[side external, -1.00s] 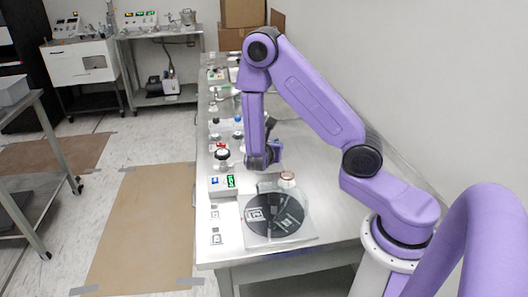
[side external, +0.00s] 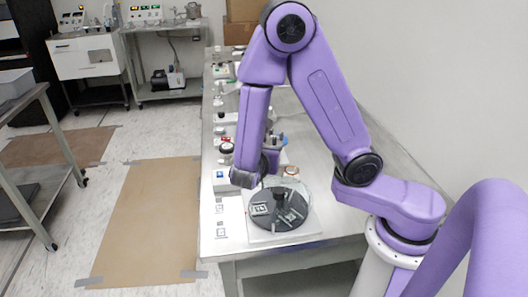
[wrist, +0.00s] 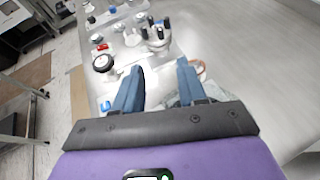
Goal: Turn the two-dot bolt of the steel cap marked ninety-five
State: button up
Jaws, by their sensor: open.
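My gripper (wrist: 162,72) is open, its two blue fingers apart with nothing between them in the wrist view. In the side view, my wrist and gripper hang low over the front part of the bench, and the fingertips are hard to make out. A metal cap-like fitting with dark upright posts (wrist: 156,38) stands beyond the fingertips in the wrist view, apart from them. In the side view it is partly hidden behind my arm. No number or dots can be read on it, so I cannot tell whether it is the cap marked ninety-five.
A dark round plate (side external: 262,216) with printed tags lies on the front of the steel bench (side external: 228,240). A copper-coloured ringed part (side external: 291,171) stands behind it. A round black-topped knob (wrist: 103,62) and small bench items line the left side. The bench's right side is clear in the wrist view.

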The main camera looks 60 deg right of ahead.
jog(key=c, duration=0.3)
notch_tip(320, 180, up, 10)
jog(key=m+g+y, duration=0.3)
jog(key=m+y, duration=0.5)
jog(key=m, duration=2.7)
send_over(271, 132)
jog(key=s+a, duration=0.3)
jog(key=a, duration=0.2)
jog(key=x, duration=1.1)
jog(key=a+x, duration=0.1)
jog(key=x, duration=0.5)
jog(key=shift+s+a+f, duration=0.1)
jog(key=shift+s+f, duration=0.2)
grip_shut()
